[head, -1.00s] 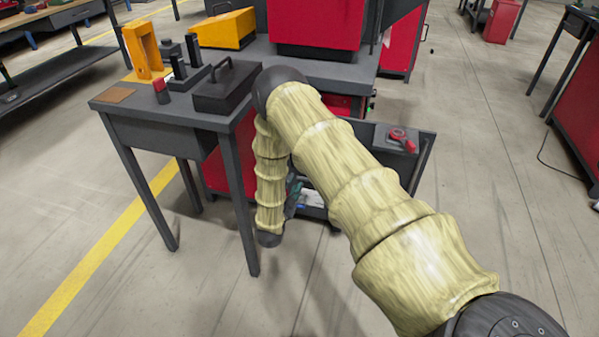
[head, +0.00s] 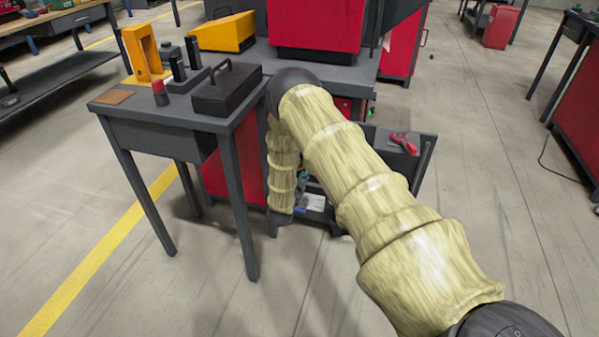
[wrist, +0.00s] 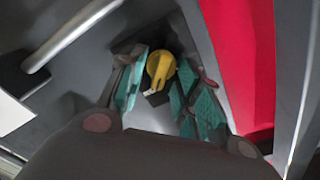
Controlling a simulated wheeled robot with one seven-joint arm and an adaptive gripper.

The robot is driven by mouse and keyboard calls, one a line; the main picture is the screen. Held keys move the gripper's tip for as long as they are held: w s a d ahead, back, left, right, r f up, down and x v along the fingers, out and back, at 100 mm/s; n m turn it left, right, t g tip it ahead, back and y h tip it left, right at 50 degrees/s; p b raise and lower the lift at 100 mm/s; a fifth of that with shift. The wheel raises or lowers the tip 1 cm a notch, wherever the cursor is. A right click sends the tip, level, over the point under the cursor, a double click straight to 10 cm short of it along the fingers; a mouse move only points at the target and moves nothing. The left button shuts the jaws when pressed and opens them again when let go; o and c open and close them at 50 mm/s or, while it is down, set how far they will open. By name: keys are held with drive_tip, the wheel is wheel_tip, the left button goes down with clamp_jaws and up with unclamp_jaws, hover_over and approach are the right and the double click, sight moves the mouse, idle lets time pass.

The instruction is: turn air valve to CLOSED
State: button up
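The air valve shows in the wrist view as a yellow round knob (wrist: 160,68) with a small pale mark at its lower end. Its label cannot be read. My gripper (wrist: 165,88) is open, with its green finger pads on the left and right of the knob. The knob appears between or just beyond the fingertips, and I cannot tell whether a pad touches it. In the head view my arm hides the valve, and only a bit of the gripper's green shows beside the arm.
A grey table (head: 135,112) stands at left, bearing a black lidded box (head: 227,90) and a yellow bracket (head: 143,52). A red panel (wrist: 238,60) is close on the right in the wrist view. A red-handled tool (head: 404,143) lies on a grey surface.

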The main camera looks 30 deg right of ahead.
drive_tip(key=shift+c, duration=0.4)
clamp_jaws()
drive_tip(key=shift+n, duration=0.3)
drive_tip(key=shift+w+a+n+p, duration=0.15)
drive_tip(key=shift+n+p, duration=0.25)
drive_tip(key=shift+n, duration=3.9)
drive_tip(key=shift+w+a+n+p, duration=0.1)
drive_tip(key=shift+n+p, duration=0.3)
drive_tip(key=shift+n, duration=3.9)
